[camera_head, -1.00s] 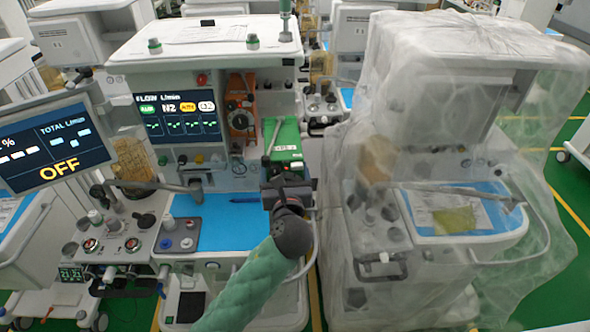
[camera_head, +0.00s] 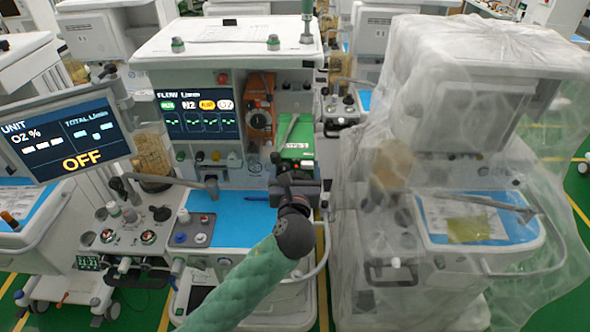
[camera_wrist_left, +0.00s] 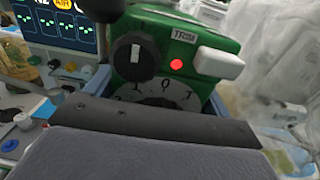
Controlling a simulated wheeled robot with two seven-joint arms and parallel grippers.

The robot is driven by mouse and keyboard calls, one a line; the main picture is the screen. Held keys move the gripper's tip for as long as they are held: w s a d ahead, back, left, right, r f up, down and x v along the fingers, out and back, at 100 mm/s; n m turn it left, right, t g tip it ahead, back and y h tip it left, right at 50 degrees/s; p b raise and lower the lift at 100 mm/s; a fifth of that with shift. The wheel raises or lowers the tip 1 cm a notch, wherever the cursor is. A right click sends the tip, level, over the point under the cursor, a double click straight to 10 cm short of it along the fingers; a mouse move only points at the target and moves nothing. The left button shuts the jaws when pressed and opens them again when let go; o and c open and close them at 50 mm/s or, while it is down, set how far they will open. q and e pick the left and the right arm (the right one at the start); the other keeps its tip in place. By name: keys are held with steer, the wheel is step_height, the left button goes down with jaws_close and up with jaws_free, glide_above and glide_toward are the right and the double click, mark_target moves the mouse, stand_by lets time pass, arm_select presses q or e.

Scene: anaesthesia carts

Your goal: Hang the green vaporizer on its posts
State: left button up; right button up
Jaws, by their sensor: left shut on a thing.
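The green vaporizer (camera_head: 300,139) is at the right side of the cart's front, right of an orange vaporizer (camera_head: 259,106). My left gripper (camera_head: 296,184) is in front of its lower part and shut on it. In the left wrist view the green vaporizer (camera_wrist_left: 215,42) shows a black knob, a red round spot, a white block and a numbered dial. The dark jaws of my left gripper (camera_wrist_left: 150,125) cover its lower part. The posts are hidden behind the vaporizer, and I cannot tell whether it touches them. My right gripper is not in view.
The cart's blue worktop (camera_head: 240,220) lies below, with a blue pen on it. A flow screen (camera_head: 201,115) is left of the vaporizers. A monitor reading OFF (camera_head: 65,138) stands at the left. A plastic-covered cart (camera_head: 460,150) stands close on the right.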

arm_select(q)
steer(key=shift+r, duration=0.15)
steer(key=w, duration=3.3)
steer(key=shift+f, duration=0.2)
stand_by(1.9)
steer(key=shift+r, duration=0.1)
stand_by(0.9)
steer(key=shift+s+f, duration=0.1)
steer(key=shift+f, duration=0.1)
stand_by(1.4)
